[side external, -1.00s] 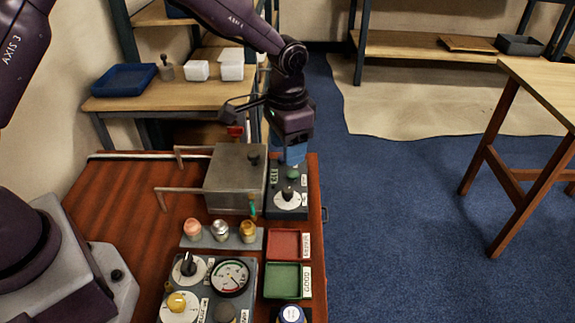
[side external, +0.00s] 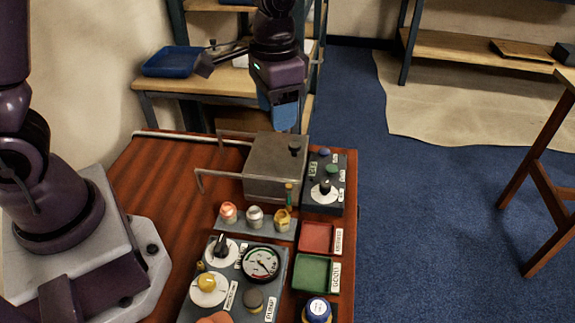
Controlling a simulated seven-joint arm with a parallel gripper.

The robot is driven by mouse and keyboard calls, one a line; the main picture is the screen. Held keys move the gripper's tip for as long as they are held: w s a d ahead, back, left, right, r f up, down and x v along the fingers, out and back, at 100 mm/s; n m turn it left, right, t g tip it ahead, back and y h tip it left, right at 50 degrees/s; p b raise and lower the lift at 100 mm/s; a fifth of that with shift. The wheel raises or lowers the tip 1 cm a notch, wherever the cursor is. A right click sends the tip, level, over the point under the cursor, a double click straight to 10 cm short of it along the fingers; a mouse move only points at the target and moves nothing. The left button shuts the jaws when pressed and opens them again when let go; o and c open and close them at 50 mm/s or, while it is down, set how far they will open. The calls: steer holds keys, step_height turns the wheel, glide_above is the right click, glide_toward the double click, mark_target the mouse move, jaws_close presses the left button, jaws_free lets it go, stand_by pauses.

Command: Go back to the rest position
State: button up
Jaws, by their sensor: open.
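My gripper (side external: 285,119) is at the upper middle of the side external view, above the back edge of the metal box. Its blue end points down. It is open, and nothing shows between its fingers. The grey metal box (side external: 268,170) with pipes on its left stands at the back of the red-brown table (side external: 150,190). The gripper overlaps the box's back edge in this view, so I cannot tell the exact height between them.
Right of the box is a control panel (side external: 325,182) with a dial. In front are several small capped jars, a gauge panel (side external: 262,262), a red tray (side external: 316,237) and a green tray (side external: 314,273). A shelf with a blue bin (side external: 171,61) stands behind.

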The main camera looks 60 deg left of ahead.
steer(key=s+a+r+n+t, duration=0.1)
steer(key=s+a+r+t, duration=0.1)
steer(key=s+r, duration=0.3)
steer(key=s+a+r+n+t, duration=0.1)
steer(key=s+a+r+t, duration=0.2)
steer(key=s+r, duration=0.3)
steer(key=s, duration=0.4)
steer(key=shift+s+a+r+t, duration=0.15)
steer(key=shift+s+r+t, duration=0.1)
steer(key=shift+t, duration=0.05)
stand_by(0.6)
